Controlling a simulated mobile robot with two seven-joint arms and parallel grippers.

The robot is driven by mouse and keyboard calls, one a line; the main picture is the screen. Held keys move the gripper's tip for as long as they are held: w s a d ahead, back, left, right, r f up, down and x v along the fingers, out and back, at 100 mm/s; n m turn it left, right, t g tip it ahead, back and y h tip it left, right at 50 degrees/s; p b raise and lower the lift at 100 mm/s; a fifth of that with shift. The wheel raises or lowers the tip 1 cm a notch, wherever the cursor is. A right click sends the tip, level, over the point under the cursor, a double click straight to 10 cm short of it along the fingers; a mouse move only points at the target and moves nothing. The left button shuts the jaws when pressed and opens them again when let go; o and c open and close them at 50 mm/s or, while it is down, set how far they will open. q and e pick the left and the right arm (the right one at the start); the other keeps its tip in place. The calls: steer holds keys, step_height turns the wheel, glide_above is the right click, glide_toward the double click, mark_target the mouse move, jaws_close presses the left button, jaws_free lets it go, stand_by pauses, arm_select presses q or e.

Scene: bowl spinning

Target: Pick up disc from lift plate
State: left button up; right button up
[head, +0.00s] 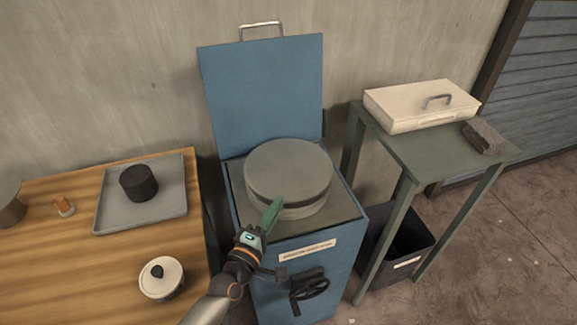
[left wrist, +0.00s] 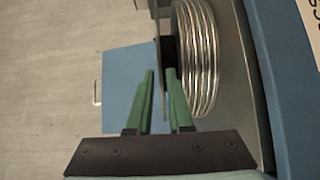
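A round grey disc (head: 287,170) lies flat on the lift plate (head: 343,207) in the top of the blue cabinet. A paler band shows under its upper rim. In the left wrist view, turned on its side, shiny ringed metal (left wrist: 197,60) stands right of the fingers. My left gripper (head: 273,208) is at the near side of the disc, its green fingers reaching the rim in the picture. In the left wrist view its fingers (left wrist: 160,75) are apart with a gap between them. I cannot tell whether they touch the disc. My right gripper is not in view.
The cabinet's blue lid (head: 263,92) stands open behind the disc. A wooden table (head: 60,262) with a tray (head: 117,213) and a lidded pot (head: 161,283) is left. A green side table (head: 433,150) and black bin (head: 411,240) are right.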

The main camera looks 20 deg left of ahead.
mark_target(285, 194)
arm_select(q)
steer(key=w, duration=0.3)
steer(key=w+d, duration=0.1)
steer(key=w, duration=0.1)
steer(key=shift+a, duration=0.1)
jaws_close()
steer(key=shift+r, duration=0.1)
stand_by(1.2)
